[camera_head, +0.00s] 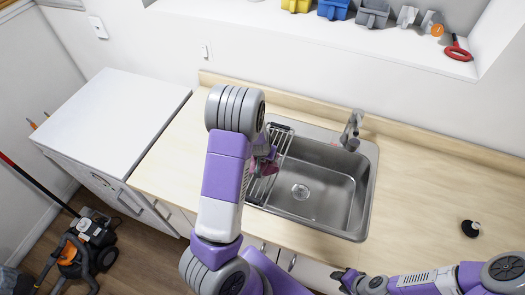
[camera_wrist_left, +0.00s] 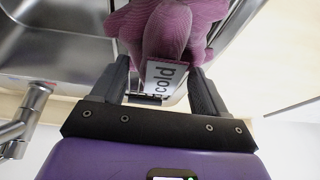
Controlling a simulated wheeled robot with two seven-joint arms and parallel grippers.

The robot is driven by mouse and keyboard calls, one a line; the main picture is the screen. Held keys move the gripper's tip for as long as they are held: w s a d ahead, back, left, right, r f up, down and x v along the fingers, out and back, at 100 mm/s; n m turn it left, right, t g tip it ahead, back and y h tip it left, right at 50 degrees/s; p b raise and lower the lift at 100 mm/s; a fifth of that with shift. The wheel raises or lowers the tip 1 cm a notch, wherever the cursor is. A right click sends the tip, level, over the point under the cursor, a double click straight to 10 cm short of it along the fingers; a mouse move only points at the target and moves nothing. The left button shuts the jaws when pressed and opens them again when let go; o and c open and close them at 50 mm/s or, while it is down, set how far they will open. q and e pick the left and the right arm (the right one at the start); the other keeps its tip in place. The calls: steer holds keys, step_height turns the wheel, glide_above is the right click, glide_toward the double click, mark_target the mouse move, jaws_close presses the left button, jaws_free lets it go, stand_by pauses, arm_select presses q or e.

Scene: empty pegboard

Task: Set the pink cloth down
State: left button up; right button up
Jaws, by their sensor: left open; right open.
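The pink cloth (camera_wrist_left: 187,28) is a dusky, bunched fabric with a ribbed texture, lying at the left side of the sink in the wrist view's upper middle. In the head view a small part of the cloth (camera_head: 262,185) shows on the wire rack, mostly hidden by my left arm. My left gripper (camera_wrist_left: 158,75) is open, with its fingers apart on either side of the cloth's near part. My right gripper (camera_head: 346,279) is open and empty, low in front of the counter.
A steel sink (camera_head: 335,180) with a wire rack (camera_head: 279,143) on its left is set in the wooden counter (camera_head: 425,190). A faucet (camera_head: 352,130) stands behind it. A small black object (camera_head: 470,228) sits at the right. A white-topped cabinet (camera_head: 120,115) stands left. The counter's right part is mostly clear.

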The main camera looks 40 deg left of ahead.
arm_select(q)
steer(key=p+v, duration=0.3)
steer(key=v, duration=0.7)
steer(key=shift+r, duration=0.35)
steer(key=shift+s, duration=0.1)
